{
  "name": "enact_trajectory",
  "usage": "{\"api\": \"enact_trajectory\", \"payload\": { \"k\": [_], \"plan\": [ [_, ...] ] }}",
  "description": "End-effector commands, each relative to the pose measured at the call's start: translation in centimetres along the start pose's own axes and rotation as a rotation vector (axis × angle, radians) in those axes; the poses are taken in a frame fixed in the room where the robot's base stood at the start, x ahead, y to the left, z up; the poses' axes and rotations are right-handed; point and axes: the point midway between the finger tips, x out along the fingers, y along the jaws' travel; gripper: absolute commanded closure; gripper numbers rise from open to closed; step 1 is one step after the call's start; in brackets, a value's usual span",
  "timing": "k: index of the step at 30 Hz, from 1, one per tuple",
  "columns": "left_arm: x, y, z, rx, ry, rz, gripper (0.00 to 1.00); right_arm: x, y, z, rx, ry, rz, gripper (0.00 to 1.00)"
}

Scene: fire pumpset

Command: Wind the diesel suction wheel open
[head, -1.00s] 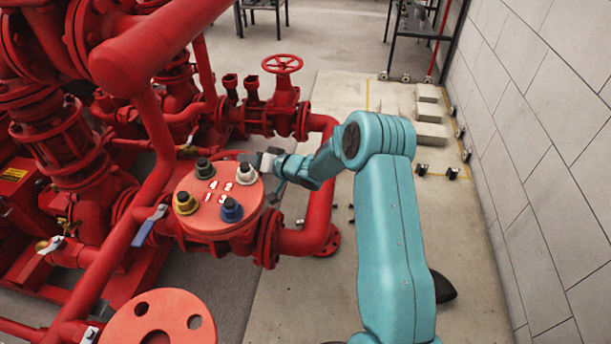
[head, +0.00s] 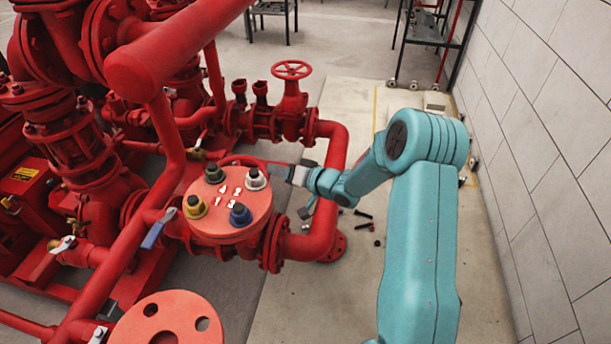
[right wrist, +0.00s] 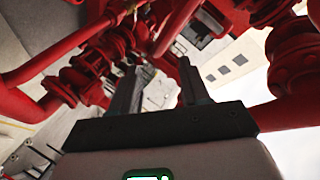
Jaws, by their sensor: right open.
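A red handwheel (head: 291,69) stands upright on a valve at the back of the red pipework in the head view. The rim of a second red wheel (head: 240,159) shows partly behind the flange plate; most of it is hidden. I cannot tell which is the diesel suction wheel. My right gripper (head: 277,170) is just right of that rim, behind the flange plate; I cannot tell whether it touches. In the right wrist view its two fingers (right wrist: 160,88) are apart with nothing clearly between them. My left gripper is not in view.
A round red flange plate (head: 228,212) with coloured caps is close by the right gripper. A red elbow pipe (head: 335,175) bends down beside the arm. A blue-handled lever (head: 158,229) is at left.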

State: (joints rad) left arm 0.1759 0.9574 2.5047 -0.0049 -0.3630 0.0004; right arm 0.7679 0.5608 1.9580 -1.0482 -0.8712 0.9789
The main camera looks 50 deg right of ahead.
Motion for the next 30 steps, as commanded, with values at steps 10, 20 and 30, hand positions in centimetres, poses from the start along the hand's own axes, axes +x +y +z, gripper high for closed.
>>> {"api": "enact_trajectory", "payload": {
  "k": [10, 20, 30],
  "plan": [
    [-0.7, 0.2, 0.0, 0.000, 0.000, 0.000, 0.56, -4.6, 0.0, -0.1, 0.000, 0.002, 0.003, 0.54],
    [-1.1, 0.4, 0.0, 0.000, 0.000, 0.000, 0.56, -7.5, 0.0, 0.0, 0.000, 0.002, 0.001, 0.54],
    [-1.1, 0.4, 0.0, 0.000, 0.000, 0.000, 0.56, -7.9, -0.1, 0.1, 0.000, 0.001, 0.000, 0.54]
  ]
}}
